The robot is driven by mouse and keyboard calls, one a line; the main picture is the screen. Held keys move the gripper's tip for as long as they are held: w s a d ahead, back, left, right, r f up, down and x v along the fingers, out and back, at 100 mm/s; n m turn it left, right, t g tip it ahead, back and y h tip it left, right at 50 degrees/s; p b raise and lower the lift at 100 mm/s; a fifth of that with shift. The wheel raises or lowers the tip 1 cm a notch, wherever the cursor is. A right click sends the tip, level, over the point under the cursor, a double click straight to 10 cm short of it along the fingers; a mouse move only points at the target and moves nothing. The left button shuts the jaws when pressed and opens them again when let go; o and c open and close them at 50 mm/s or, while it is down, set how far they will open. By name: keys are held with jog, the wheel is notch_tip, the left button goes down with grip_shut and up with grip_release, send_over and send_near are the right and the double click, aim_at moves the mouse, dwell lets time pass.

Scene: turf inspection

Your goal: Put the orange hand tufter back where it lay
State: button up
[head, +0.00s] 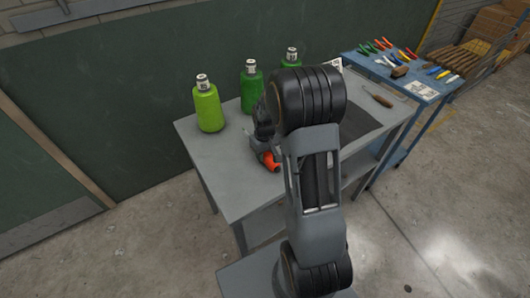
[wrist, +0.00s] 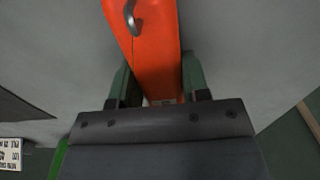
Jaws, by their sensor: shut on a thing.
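The orange hand tufter (wrist: 152,45) fills the upper middle of the wrist view, with a curved metal hook on it. My gripper (wrist: 155,85) has its two dark green fingers on either side of the tufter and is shut on it. In the head view, the tufter (head: 268,160) shows at the left part of the grey table (head: 215,165), beside my gripper (head: 262,145). My arm hides part of the table. I cannot tell whether the tufter touches the tabletop.
A lime green bottle (head: 209,108) and a darker green bottle (head: 251,88) stand at the table's back, with another green bottle (head: 291,62) to their right. A dark mat (head: 360,124) and a brown-handled tool (head: 381,100) lie at the right. A blue cart (head: 430,93) holds several tools.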

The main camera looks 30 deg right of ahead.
jog(key=o, duration=0.6)
jog(key=shift+f, duration=0.2)
jog(key=o, duration=0.5)
jog(key=shift+r, duration=0.15)
notch_tip(320, 180, up, 12)
jog(key=b, duration=0.1)
jog(key=s+a+r+t, duration=0.2)
jog(key=s+a, duration=0.2)
jog(key=s, duration=0.4)
jog(key=s+a+r+m+t, duration=0.1)
jog(key=s+a+r+t, duration=0.1)
jog(key=s+a, duration=0.3)
jog(key=s+r, duration=0.1)
jog(key=s, duration=0.2)
jog(key=shift+a, duration=0.25)
